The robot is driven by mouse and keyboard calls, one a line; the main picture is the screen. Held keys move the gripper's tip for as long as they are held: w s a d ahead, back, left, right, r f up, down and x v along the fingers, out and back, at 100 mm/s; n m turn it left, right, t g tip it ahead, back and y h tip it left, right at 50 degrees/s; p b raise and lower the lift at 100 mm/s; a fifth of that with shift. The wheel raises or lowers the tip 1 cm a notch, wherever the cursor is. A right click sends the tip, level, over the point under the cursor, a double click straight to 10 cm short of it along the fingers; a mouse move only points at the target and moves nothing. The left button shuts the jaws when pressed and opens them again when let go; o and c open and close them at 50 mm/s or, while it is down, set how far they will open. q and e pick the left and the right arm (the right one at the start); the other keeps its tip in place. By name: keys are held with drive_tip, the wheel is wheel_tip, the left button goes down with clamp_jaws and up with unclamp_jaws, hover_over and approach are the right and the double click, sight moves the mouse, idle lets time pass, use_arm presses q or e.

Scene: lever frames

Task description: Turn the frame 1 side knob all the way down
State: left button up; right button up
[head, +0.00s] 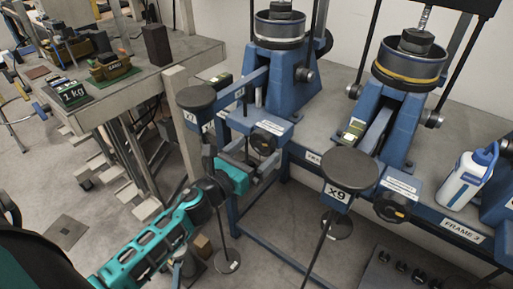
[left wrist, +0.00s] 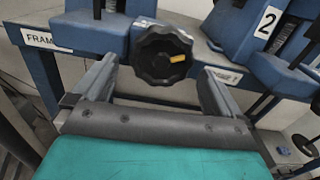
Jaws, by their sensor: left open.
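The frame 1 side knob (head: 264,140) is a black, lobed knob on the front of the left blue frame. In the left wrist view the knob (left wrist: 160,52) faces me, with a yellow mark right of its centre, lying nearly level. My left gripper (head: 262,162) is open just in front of the knob. In the wrist view its two fingers stand to the left and right of the knob, with gaps at both sides. I cannot tell how deep the knob sits between the tips. My right gripper is not in view.
A second blue frame with its own black knob (head: 391,207) stands to the right. Round dark plates (head: 350,168) on stems stand near both knobs. A white bottle (head: 467,178) sits on the bench at right. A grey table (head: 140,85) with weights is at left.

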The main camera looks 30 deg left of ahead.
use_arm(q)
drive_tip(key=shift+w+d, duration=0.15)
drive_tip(key=shift+w, duration=0.5)
drive_tip(key=shift+c, duration=0.4)
drive_tip(key=c, duration=1)
